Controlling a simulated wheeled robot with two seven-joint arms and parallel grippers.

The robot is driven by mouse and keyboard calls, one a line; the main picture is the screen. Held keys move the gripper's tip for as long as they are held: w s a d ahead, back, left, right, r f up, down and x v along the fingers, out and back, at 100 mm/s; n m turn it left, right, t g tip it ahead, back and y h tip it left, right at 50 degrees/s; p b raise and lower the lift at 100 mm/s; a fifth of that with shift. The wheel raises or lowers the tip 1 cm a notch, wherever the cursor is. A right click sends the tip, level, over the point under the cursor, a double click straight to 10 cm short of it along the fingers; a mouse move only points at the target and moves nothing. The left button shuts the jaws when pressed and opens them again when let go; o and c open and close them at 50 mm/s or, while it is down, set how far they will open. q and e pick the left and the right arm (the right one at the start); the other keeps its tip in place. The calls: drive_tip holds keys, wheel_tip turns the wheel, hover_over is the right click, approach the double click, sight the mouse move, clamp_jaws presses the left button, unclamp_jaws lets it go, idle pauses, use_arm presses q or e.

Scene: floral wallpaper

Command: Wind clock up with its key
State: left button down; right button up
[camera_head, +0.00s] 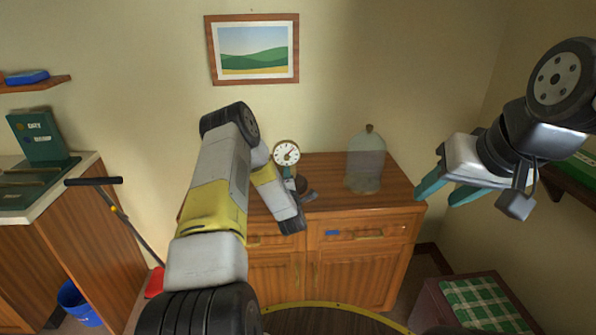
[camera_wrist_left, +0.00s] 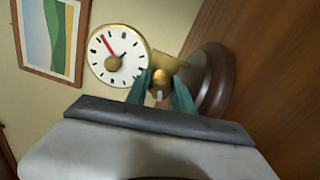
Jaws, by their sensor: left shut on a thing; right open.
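The clock (camera_head: 286,153) has a round white face with a brass rim and stands on the wooden cabinet. In the left wrist view its dial (camera_wrist_left: 119,56) has a red hand and a brass centre, beside a round dark brown base (camera_wrist_left: 218,82). My left gripper (camera_head: 290,173) is at the clock, mostly hidden by my arm in the head view. In the wrist view its teal fingers (camera_wrist_left: 161,92) are shut on a small brass piece (camera_wrist_left: 168,66), which looks like the key, just beside the dial. My right gripper (camera_head: 440,188) is open and empty, in the air at the right.
A glass dome (camera_head: 365,166) with a knob stands on the right of the cabinet (camera_head: 330,205). A small blue thing (camera_head: 332,233) is at the drawer front. A checked green cloth (camera_head: 485,304) lies on a low box at bottom right. A counter (camera_head: 60,200) is at left.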

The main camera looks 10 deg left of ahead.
use_arm(q)
drive_tip(key=m, duration=0.6)
drive_tip(key=shift+f+m, duration=0.1)
drive_tip(key=shift+m, duration=0.2)
drive_tip(key=m, duration=1)
drive_tip(key=shift+m, duration=0.4)
drive_tip(key=shift+s+f+m, duration=0.1)
drive_tip(key=shift+m, duration=1.8)
drive_tip(key=c, duration=1.4)
unclamp_jaws()
drive_tip(key=shift+o, duration=0.2)
